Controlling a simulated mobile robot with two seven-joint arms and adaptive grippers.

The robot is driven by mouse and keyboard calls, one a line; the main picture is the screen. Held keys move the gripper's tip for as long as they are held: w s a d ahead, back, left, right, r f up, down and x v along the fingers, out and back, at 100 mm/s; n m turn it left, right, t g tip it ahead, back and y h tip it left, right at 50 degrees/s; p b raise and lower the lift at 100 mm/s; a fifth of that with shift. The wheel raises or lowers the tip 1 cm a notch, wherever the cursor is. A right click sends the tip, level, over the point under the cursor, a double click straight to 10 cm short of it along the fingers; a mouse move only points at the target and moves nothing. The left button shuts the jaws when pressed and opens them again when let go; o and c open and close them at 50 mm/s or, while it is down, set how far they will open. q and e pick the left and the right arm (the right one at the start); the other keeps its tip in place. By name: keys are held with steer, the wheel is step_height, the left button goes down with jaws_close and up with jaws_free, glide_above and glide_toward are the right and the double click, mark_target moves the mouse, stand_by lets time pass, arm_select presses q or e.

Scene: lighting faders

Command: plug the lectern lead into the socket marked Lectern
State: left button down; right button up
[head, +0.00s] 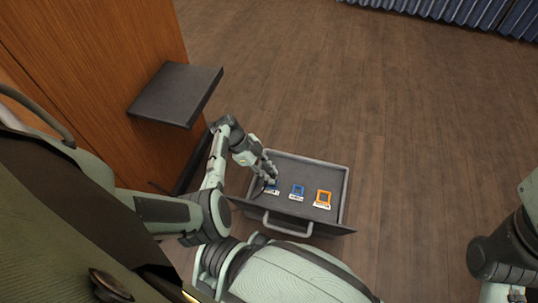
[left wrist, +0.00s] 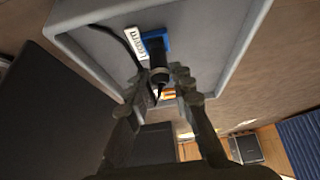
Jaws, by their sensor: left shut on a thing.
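A grey floor box (head: 343,172) holds a row of framed sockets: a blue one at the left by my left gripper, a blue one (head: 297,190) in the middle and an orange one (head: 323,198) at the right. My left gripper (head: 269,175) is low over the left socket and mostly covers it. In the left wrist view my left gripper (left wrist: 168,84) is shut on a black plug (left wrist: 159,58) in front of a blue socket (left wrist: 155,36). Its white label (left wrist: 136,44) is partly readable, ending like "ctern". I cannot tell whether the plug is inside. My right gripper is out of view.
A wooden lectern side (head: 95,60) with a dark shelf (head: 175,93) stands left of the box. The box has a handle (head: 286,229) at its near side. A black cable (left wrist: 133,52) runs beside the label. The wooden floor (head: 420,130) to the right is clear.

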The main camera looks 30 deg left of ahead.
arm_select(q)
steer(key=shift+f+b, duration=0.3)
steer(key=shift+f, duration=0.15)
stand_by(0.6)
stand_by(0.5)
steer(key=c, duration=1.3)
jaws_free()
steer(key=shift+o, duration=0.2)
steer(key=v, duration=0.7)
steer(key=shift+a+r, duration=0.15)
steer(key=shift+r, duration=0.05)
